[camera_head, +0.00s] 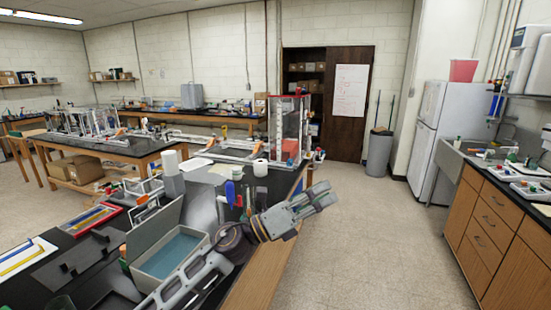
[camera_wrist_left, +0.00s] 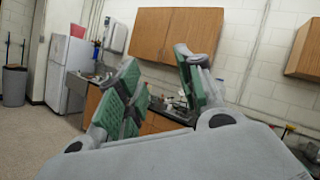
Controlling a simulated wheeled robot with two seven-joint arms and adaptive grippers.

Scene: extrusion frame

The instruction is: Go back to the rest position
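My left gripper (camera_head: 322,195) is held out past the edge of the black bench, over the floor, with its arm coming in from the lower left. In the left wrist view the two green-padded fingers (camera_wrist_left: 158,62) stand apart with nothing between them, so the gripper is open and empty. My right gripper is not in either view.
A grey open box (camera_head: 170,250) and the black bench top (camera_head: 40,285) lie under and beside my left arm. A clear-walled frame with red edges (camera_head: 289,120) stands at the bench's far end. Wooden cabinets (camera_head: 495,225) line the right. The floor (camera_head: 375,240) between is clear.

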